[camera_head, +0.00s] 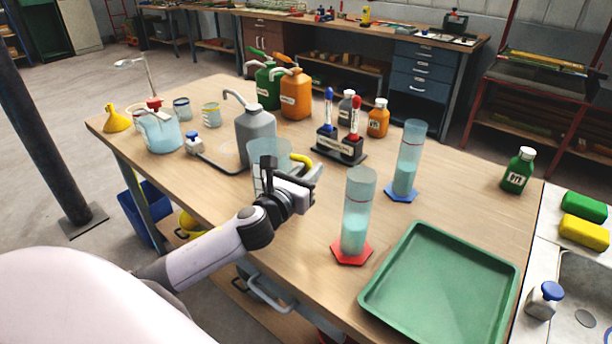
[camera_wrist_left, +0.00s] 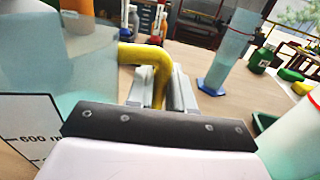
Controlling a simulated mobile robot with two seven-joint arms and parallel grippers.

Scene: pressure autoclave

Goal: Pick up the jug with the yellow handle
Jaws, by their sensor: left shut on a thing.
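The jug (camera_head: 262,152) is a clear, bluish beaker-like vessel with a yellow handle (camera_head: 301,160). It is near the middle of the table, partly hidden behind my left gripper (camera_head: 311,178). In the left wrist view the jug (camera_wrist_left: 60,75) fills the left side, with dark volume marks on it. Its yellow handle (camera_wrist_left: 155,68) runs between the two fingers of my left gripper (camera_wrist_left: 158,90), which is shut on it. The jug looks upright; I cannot tell whether its base touches the table. My right gripper is in neither view.
A grey bottle (camera_head: 256,135) stands just behind the jug. A cylinder with a red base (camera_head: 352,250) and one with a blue base (camera_head: 401,191) stand to the right. A green tray (camera_head: 440,290) lies at the front right. A black stand (camera_head: 341,148) is behind.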

